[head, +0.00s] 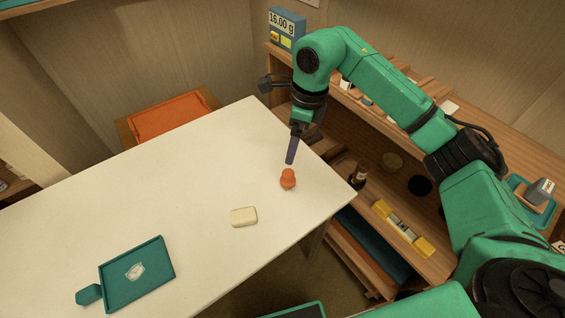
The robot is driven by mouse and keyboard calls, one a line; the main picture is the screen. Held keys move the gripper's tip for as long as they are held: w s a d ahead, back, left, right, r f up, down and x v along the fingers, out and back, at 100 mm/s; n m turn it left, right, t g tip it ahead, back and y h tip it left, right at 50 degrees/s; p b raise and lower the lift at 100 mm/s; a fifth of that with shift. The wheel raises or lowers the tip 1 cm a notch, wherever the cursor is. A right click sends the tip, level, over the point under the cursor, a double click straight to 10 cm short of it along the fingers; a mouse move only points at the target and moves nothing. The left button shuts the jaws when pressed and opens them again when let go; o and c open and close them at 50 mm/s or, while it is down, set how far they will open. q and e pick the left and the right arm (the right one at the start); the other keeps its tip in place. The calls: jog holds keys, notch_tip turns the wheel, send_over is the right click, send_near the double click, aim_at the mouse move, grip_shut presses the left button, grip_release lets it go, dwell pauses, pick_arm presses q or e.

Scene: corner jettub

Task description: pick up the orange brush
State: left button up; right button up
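The orange brush (288,179), a small squat thing with a round knob on top, stands on the white table (190,200) near its right end. My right gripper (290,157) points down just above and behind the brush, with a small gap between them in the picture. Its fingers line up as one dark strip, so I cannot tell whether they are open or shut. Nothing shows held in it. My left gripper is not in view.
A cream block (243,216) lies left and in front of the brush. A teal tray (139,276) lies at the table's front left. A wooden shelf unit (440,262) with several items stands right of the table. An orange-seated stool (170,116) stands behind.

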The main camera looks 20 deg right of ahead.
aim_at(290, 173)
jog(key=f, duration=0.1)
jog(key=s+f, duration=0.1)
jog(key=f, duration=0.1)
jog(key=s+a+f+p, duration=0.1)
jog(key=f, duration=0.1)
jog(key=shift+s+a+f, duration=0.1)
jog(key=shift+s+f, duration=0.05)
jog(key=shift+f, duration=0.05)
jog(key=f, duration=0.1)
jog(key=w+f, duration=0.1)
jog(key=shift+a+f, duration=0.1)
jog(key=shift+f, duration=0.2)
notch_tip(290, 173, down, 4)
jog(key=shift+s+a+f+p, duration=0.1)
jog(key=shift+a+p, duration=0.05)
jog(key=shift+p, duration=0.4)
jog(key=shift+f, duration=0.2)
jog(key=shift+c, duration=0.5)
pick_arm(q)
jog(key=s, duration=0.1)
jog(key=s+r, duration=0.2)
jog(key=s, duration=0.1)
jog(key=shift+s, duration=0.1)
pick_arm(e)
jog(key=c, duration=1.3)
